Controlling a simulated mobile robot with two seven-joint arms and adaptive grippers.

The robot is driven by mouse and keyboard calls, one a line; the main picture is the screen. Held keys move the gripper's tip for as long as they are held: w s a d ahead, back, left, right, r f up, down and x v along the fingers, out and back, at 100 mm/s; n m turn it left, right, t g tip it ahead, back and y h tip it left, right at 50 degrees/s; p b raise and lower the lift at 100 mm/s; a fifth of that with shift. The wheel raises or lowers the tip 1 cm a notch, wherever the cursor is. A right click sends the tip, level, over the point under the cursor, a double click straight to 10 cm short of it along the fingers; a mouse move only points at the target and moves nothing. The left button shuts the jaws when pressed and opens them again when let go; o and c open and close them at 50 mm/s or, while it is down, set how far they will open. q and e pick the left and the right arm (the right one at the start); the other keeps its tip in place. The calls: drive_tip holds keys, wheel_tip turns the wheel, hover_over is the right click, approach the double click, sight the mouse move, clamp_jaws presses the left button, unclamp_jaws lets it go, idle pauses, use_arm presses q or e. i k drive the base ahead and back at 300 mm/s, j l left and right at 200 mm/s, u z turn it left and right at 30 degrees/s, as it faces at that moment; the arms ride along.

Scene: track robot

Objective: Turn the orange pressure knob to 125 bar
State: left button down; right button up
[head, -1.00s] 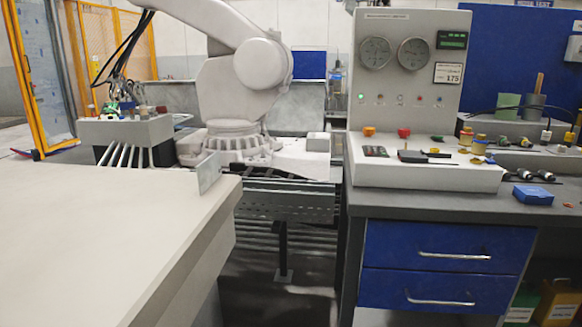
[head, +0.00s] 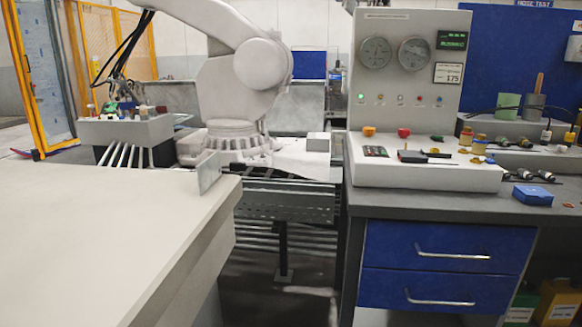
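A grey control panel (head: 400,95) stands on the bench at the right of the head view. It carries two round gauges, the left gauge (head: 375,53) and the right gauge (head: 414,54). A green display (head: 452,40) is beside them, above a small sign (head: 448,73) that seems to read 175. The gauge needles and the knob's setting are too small to read. Neither of my grippers shows.
A pale table (head: 90,230) fills the lower left. A large white robot arm (head: 245,75) stands behind it. The bench (head: 420,207) has blue drawers (head: 440,250); a blue box (head: 532,195) and several small fittings lie at its right. A gap of floor separates table and bench.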

sight(369, 132)
drive_tip(key=i+l, duration=0.15)
drive_tip(key=l, duration=0.2)
drive_tip(key=i+l, duration=0.15)
drive_tip(key=l, duration=0.15)
drive_tip(key=i+l, duration=0.15)
drive_tip(key=l, duration=0.2)
drive_tip(key=i+l, duration=0.15)
drive_tip(key=l, duration=0.15)
drive_tip(key=i+l, duration=0.1)
drive_tip(key=l, duration=0.25)
